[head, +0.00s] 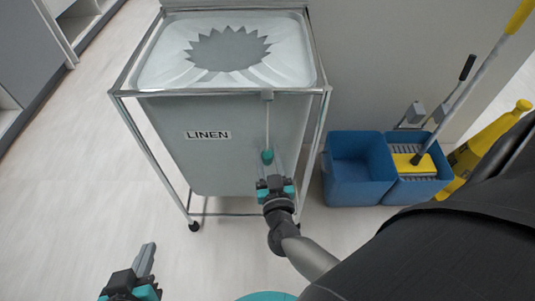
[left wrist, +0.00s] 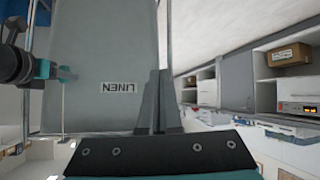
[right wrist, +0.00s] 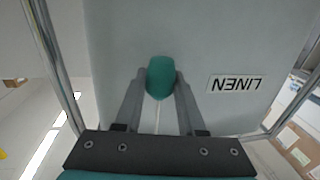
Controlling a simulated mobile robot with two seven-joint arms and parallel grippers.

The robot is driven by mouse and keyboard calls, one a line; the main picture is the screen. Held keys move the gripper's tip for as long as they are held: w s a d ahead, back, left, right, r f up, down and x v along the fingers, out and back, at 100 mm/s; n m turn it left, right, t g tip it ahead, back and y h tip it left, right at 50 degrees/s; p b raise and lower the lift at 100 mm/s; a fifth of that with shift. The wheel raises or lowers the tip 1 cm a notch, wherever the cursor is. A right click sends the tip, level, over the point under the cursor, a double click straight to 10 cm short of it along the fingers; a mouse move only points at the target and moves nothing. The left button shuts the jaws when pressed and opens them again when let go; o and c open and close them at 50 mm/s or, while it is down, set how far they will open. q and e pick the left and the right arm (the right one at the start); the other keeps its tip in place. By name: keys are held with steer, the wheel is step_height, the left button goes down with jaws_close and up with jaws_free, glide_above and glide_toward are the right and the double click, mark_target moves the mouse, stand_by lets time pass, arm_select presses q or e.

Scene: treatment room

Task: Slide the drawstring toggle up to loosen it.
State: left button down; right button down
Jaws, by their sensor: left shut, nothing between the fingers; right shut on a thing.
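The drawstring toggle (head: 267,156) is a small teal piece on a pale cord (head: 267,125) that hangs down the front of the linen hamper (head: 180,150). My right gripper (head: 269,165) is shut on the toggle from the front. In the right wrist view the toggle (right wrist: 160,77) sits between both fingertips, with the cord (right wrist: 156,118) running from it. My left gripper (head: 147,258) is shut and empty, low at the left front, apart from the hamper. Its closed fingers also show in the left wrist view (left wrist: 159,85).
The hamper stands in a metal frame (head: 322,130) on castors, with a gathered opening (head: 228,50) on top. A blue mop bucket (head: 358,170) and a yellow wet-floor sign (head: 485,140) stand to the right. The floor at left (head: 80,170) is clear.

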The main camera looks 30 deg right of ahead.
steer(key=shift+r, duration=0.15)
